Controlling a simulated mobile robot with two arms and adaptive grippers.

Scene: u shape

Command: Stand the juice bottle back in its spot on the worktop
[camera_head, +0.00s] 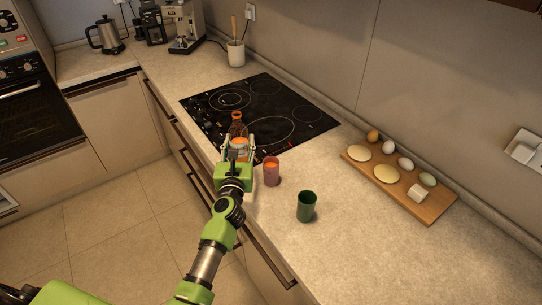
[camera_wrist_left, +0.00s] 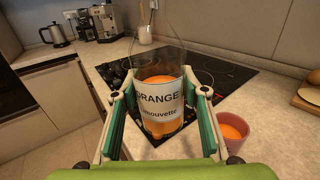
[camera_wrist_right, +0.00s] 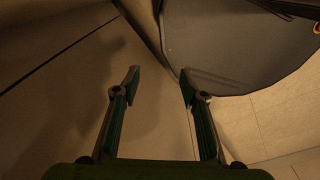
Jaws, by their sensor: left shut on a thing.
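The juice bottle (camera_head: 237,127) is clear with orange juice and a white label, and is held upright at the front edge of the black cooktop. In the left wrist view the bottle (camera_wrist_left: 160,98) stands between the fingers, its label facing me. My left gripper (camera_head: 239,150) is shut on the bottle; its fingers also show in the left wrist view (camera_wrist_left: 160,108). I cannot tell whether the bottle's base touches the surface. The worktop (camera_head: 350,245) runs along the wall. My right gripper (camera_wrist_right: 158,82) is open and empty, facing cabinet fronts and floor.
A wooden board (camera_head: 432,209) holds eggs and round pieces. The cooktop (camera_head: 275,105) lies behind the bottle. The worktop's near right is clear.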

